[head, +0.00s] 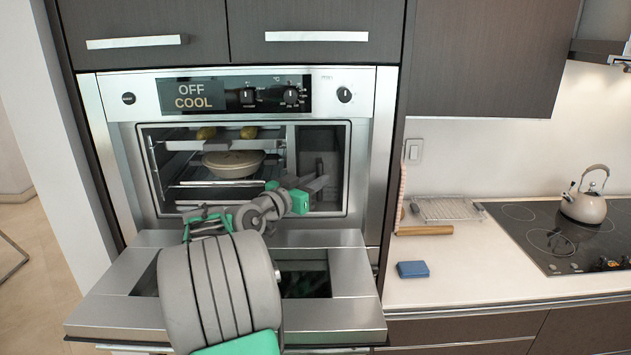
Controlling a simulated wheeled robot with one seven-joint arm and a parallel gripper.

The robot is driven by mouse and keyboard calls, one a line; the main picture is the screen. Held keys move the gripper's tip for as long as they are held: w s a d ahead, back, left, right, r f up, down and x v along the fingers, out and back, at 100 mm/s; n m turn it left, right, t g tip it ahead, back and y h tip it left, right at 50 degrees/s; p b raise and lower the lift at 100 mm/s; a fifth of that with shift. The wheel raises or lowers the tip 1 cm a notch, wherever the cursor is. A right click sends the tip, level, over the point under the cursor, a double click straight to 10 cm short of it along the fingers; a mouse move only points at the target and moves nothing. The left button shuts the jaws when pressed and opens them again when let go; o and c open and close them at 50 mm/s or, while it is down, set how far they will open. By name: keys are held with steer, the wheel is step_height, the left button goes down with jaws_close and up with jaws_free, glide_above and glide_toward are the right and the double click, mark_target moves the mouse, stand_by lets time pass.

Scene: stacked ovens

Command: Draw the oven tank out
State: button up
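The oven (112,105) is built into the dark cabinet, and its display reads OFF COOL. Its door (350,300) is folded down. A dark grey upright block (318,150), which looks like the tank, stands at the right side of the cavity. My arm reaches over the door from the front. My gripper (318,183) is at the opening, in front of the lower part of the block. It is small and overlaps the block, so I cannot tell whether its fingers touch it or are closed. The lower part of the block is partly hidden.
Inside, a round covered dish (233,164) sits on a rack, with yellow items (206,133) on the shelf above. At right, the counter (450,270) holds a blue sponge (412,269), a rolling pin (425,230), a wire rack (445,209) and a kettle (584,205) on the cooktop.

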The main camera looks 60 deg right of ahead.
jaws_close()
stand_by(0.8)
steer(key=shift+a+f, duration=0.1)
steer(key=shift+a, duration=0.05)
steer(key=s+a+b, duration=0.4)
steer(key=a+b, duration=0.2)
steer(key=a, duration=0.2)
steer(key=shift+s+a, duration=0.3)
steer(key=shift+a, duration=0.05)
stand_by(0.3)
steer(key=o, duration=0.6)
jaws_free()
steer(key=shift+o, duration=0.2)
